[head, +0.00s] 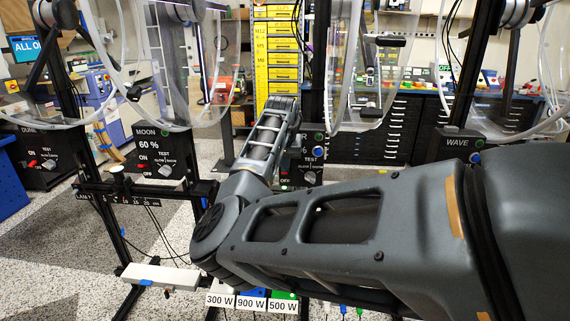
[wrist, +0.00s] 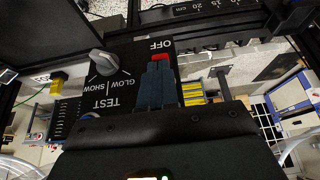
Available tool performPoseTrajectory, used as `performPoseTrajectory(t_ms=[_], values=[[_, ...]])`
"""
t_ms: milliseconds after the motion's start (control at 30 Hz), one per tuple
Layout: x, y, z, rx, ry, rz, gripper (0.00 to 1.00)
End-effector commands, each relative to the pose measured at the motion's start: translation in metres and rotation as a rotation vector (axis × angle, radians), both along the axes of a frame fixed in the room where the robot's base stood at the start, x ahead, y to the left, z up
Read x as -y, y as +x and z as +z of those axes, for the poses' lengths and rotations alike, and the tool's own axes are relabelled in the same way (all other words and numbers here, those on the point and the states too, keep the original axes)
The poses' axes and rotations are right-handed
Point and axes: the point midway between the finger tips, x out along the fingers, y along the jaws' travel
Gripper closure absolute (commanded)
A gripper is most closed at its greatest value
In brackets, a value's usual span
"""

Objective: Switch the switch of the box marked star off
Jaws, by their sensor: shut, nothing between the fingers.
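The star box (head: 318,163) is a black box behind my arm in the head view. Only the letter R of its name shows, with TEST and a grey knob (head: 309,178). In the wrist view, the box face (wrist: 125,50) appears upside down, with the knob (wrist: 103,62) and the OFF label. Its red switch (wrist: 160,58) shows beside OFF, just past my fingertips. My gripper (wrist: 159,68) is shut and empty, in front of the switch. I cannot tell whether it touches. The ON label is hidden. In the head view, my gripper is not clearly seen.
The MOON box (head: 153,153) stands left of my arm, with another black box (head: 42,160) further left. The WAVE box (head: 468,148) is at the right. Clear acrylic wheels (head: 372,60) hang above the boxes. A rail with number marks (head: 140,198) runs low at the left.

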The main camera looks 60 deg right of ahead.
Motion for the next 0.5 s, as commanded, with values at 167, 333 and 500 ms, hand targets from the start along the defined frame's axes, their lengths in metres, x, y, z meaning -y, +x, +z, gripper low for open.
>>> performPoseTrajectory(t_ms=[167, 333, 500], values=[[-0.0011, -0.0003, -0.0007, 0.01, -0.024, 0.0, 1.0], [-0.0023, -0.0015, -0.0024, 0.019, -0.049, 0.001, 1.0], [-0.0044, -0.0019, -0.0049, 0.033, -0.084, 0.001, 1.0]])
